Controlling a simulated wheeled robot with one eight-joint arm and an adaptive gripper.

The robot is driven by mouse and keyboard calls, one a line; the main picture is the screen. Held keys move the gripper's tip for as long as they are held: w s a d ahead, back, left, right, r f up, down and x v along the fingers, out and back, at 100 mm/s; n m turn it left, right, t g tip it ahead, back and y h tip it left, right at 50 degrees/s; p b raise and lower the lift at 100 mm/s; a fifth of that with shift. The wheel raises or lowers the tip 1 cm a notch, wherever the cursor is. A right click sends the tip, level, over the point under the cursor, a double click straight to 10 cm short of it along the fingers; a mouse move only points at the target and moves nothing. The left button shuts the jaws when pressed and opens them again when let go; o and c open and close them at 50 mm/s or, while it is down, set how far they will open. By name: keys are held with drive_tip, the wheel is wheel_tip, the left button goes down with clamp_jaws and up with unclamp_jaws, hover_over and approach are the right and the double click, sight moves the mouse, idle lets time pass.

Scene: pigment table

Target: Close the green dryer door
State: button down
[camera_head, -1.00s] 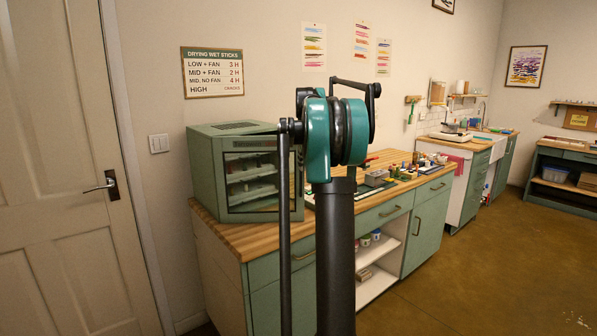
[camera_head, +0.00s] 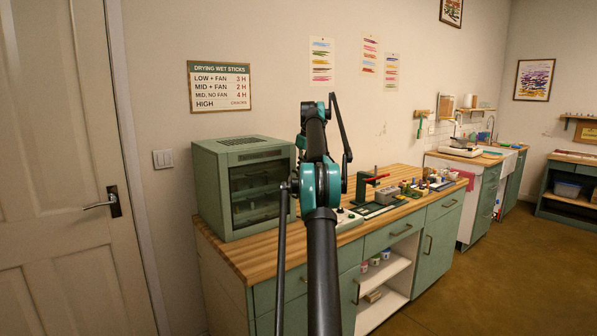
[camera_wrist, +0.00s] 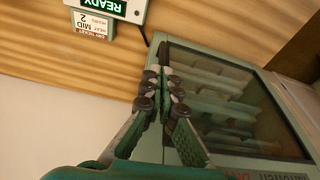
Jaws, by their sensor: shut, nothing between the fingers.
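The green dryer (camera_head: 212,195) stands on the left end of the wooden worktop in the head view. Its green-framed glass door (camera_head: 262,190) lies about flush with the front of the dryer; whether it is fully shut I cannot tell, as my arm covers part of the right side. In the wrist view the door (camera_wrist: 225,100) fills the right half, with racks dim behind the glass. My gripper (camera_wrist: 163,75) is shut and empty, its fingertips over the door's frame edge; contact is unclear. In the head view the gripper is hidden behind my arm.
The wooden worktop (camera_head: 245,262) runs right with a red-handled press (camera_head: 368,190) and several small items. A small box with a READY sign (camera_wrist: 105,8) sits near the door in the wrist view. A wall and a white house door (camera_head: 60,170) are at left.

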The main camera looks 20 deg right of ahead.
drive_tip(key=shift+w, duration=0.6)
drive_tip(key=shift+a, duration=0.1)
